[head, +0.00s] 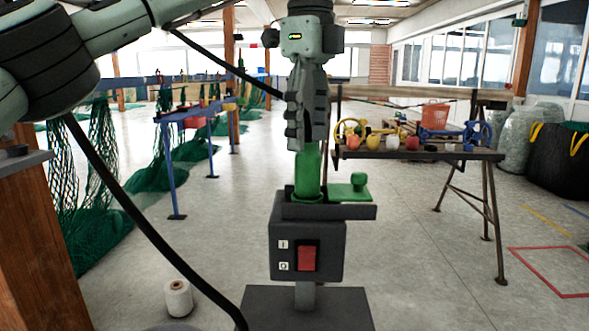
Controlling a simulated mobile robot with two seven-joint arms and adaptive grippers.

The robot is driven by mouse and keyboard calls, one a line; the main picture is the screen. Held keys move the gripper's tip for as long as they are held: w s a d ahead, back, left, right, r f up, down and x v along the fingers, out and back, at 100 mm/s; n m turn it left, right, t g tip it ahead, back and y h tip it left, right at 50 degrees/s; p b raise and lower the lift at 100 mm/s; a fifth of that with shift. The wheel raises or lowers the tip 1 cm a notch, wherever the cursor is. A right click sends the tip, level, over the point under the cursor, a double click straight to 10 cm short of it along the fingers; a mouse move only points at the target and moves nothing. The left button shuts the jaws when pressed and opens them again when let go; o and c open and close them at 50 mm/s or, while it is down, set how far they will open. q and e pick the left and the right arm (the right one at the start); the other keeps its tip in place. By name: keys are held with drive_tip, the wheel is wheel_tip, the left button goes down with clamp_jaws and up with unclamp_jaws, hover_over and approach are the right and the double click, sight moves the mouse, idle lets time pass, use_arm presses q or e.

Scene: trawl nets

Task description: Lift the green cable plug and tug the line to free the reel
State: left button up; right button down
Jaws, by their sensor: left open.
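The green plug (308,172) stands upright in the top of a dark grey box (290,262) with a red rocker switch (307,258). A flat green tab with a round knob (357,183) sticks out to its right. My left gripper (306,146) points straight down over the plug, its fingers open at the plug's upper end. The fingers hide the plug's top, and I cannot tell whether they touch it. No reel that I can identify shows. My right gripper is not in view.
A white twine spool (178,298) stands on the floor at lower left. Green nets (88,205) hang at left behind a wooden post (38,235). A trestle table (425,154) with coloured floats stands behind right. The floor between is clear.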

sight(308, 174)
use_arm(q)
drive_tip(key=f, duration=0.7)
drive_tip(key=shift+w+f, duration=0.25)
drive_tip(key=shift+f, duration=0.05)
clamp_jaws()
